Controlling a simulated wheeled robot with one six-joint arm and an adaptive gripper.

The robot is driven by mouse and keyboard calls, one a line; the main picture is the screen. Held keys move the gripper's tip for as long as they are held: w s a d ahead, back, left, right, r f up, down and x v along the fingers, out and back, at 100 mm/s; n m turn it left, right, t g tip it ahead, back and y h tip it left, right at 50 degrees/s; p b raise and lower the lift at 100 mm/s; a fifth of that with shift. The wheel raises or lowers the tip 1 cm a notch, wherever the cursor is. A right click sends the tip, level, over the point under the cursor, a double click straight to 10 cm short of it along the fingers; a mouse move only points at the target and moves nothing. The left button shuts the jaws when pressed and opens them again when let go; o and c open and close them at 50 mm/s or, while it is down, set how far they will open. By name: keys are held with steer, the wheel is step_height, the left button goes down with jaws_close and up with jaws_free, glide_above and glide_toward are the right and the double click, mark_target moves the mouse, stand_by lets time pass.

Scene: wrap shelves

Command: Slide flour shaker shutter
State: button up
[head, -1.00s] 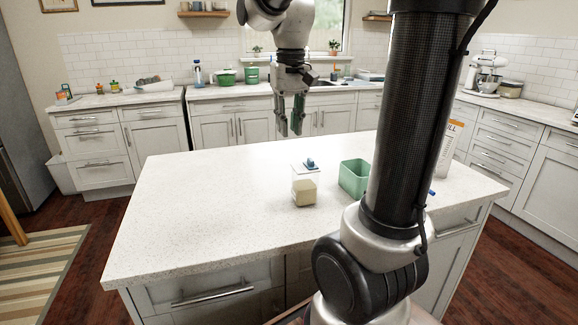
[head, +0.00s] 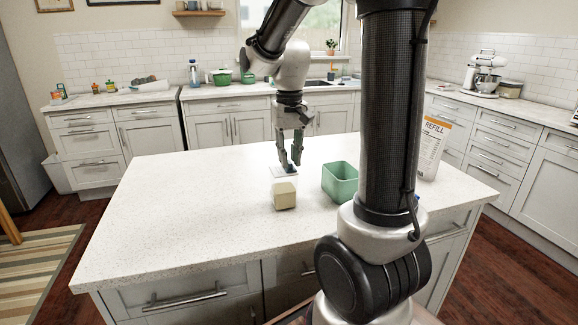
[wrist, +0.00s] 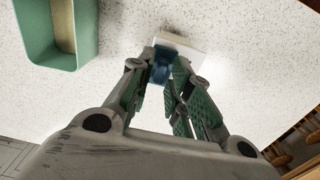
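The flour shaker (head: 285,196) stands upright on the white island top. It has a clear body with pale flour inside and a white lid (head: 277,172). The blue shutter knob (wrist: 161,66) sits on the lid, which also shows in the wrist view (wrist: 190,49). My gripper (head: 290,163) points down at the lid, with its green-padded fingers on either side of the knob. In the wrist view my gripper (wrist: 158,70) looks open around the knob. Contact between fingers and knob is hard to tell.
A green open box (head: 341,183) stands close to the right of the shaker and also shows in the wrist view (wrist: 78,50). A white refill bag (head: 432,150) stands farther right, partly behind my column. The island's left side is clear.

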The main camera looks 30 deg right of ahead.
steer(key=shift+f, duration=0.55)
steer(key=shift+r, duration=0.3)
stand_by(0.4)
steer(key=c, duration=0.3)
